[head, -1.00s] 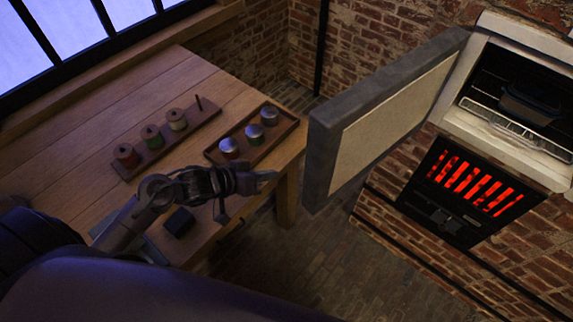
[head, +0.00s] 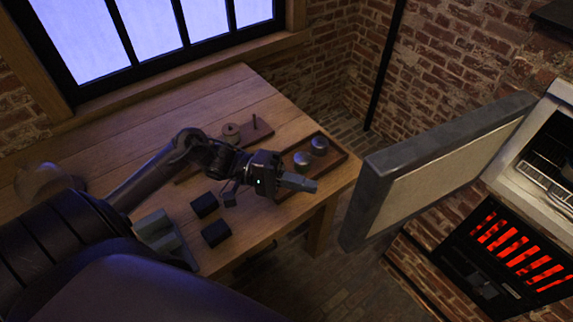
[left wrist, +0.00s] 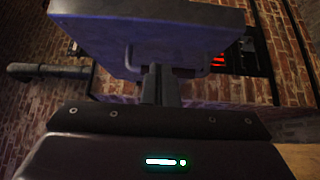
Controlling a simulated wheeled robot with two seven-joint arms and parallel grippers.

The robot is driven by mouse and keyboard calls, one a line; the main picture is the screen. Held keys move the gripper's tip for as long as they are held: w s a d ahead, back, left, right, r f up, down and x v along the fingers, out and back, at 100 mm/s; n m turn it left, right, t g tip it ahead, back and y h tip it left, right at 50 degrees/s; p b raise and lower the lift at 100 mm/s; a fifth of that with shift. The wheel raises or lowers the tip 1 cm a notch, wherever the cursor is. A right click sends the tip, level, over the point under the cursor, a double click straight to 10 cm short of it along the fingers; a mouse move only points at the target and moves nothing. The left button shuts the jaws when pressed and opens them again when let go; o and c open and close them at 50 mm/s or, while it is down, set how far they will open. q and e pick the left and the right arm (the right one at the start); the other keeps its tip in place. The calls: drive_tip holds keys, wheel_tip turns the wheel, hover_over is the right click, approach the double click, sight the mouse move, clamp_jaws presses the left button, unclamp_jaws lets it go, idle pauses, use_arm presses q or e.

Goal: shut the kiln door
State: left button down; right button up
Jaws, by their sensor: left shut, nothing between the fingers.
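The kiln door (head: 440,165) is a thick grey slab with a pale inner face. It stands wide open, swung out to the left of the kiln (head: 548,150). My left gripper (head: 300,183) is shut and empty, over the table's right end and to the left of the door's free edge, with a gap between. In the left wrist view my shut fingers (left wrist: 160,84) point toward the door (left wrist: 150,38), and a bar-like handle (left wrist: 217,66) shows behind them. I cannot see any contact. My right gripper is not in view.
The wooden table (head: 105,130) holds a tray (head: 340,157) with silver-topped jars, a spool rack (head: 262,132) and dark blocks (head: 216,233). Red-glowing slots (head: 515,245) sit below the kiln opening. Bare brick floor (head: 340,280) lies between table and kiln.

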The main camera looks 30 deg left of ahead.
use_arm(q)
drive_tip(key=s+d+p, duration=0.1)
drive_tip(key=d+p, duration=0.1)
drive_tip(key=d, duration=0.4)
drive_tip(key=shift+d, duration=0.4)
drive_tip(key=shift+s, duration=0.1)
